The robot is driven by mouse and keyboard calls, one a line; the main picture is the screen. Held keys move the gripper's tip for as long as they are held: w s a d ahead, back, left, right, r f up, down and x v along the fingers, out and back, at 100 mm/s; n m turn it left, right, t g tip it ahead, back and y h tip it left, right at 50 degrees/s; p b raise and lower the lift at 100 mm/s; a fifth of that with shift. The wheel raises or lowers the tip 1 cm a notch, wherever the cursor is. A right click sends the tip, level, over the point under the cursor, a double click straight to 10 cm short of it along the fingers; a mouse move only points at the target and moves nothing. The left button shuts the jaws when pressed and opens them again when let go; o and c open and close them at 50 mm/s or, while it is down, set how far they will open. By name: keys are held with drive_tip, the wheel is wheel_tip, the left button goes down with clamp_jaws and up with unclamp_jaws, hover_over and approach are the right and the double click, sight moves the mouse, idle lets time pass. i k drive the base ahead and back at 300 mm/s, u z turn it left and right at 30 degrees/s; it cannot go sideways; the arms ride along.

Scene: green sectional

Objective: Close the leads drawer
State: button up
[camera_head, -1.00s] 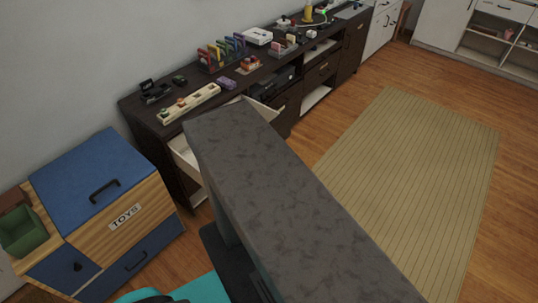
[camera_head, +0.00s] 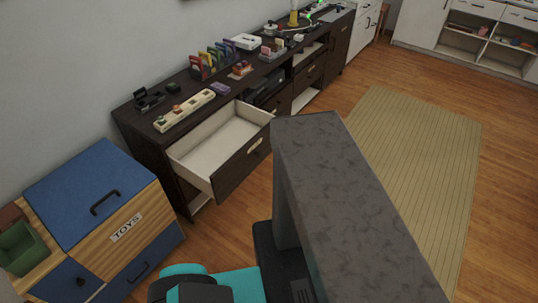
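An open drawer (camera_head: 243,164) sticks out from the front of the dark wooden sideboard (camera_head: 134,128). It has a white inside that looks empty, a dark front and a small pale mark or handle on that front. I cannot read a label on it. My gripper does not show in this view. A large grey part and teal parts of my own body fill the lower middle, to the right of and below the drawer.
A toy chest (camera_head: 88,191) with a blue lid stands left of the sideboard. A beige striped rug (camera_head: 415,160) lies on the right, with free wooden floor (camera_head: 250,215) in front of the drawer. Small items, including a white power strip (camera_head: 184,110), stand on the sideboard top.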

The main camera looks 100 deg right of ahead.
sight(205, 157)
drive_tip(key=z, duration=0.2)
drive_tip(key=k, duration=0.25)
drive_tip(key=z, duration=3.25)
drive_tip(key=k, duration=0.7)
drive_tip(key=u, duration=0.25)
drive_tip(key=i, duration=0.7)
drive_tip(key=u, duration=0.1)
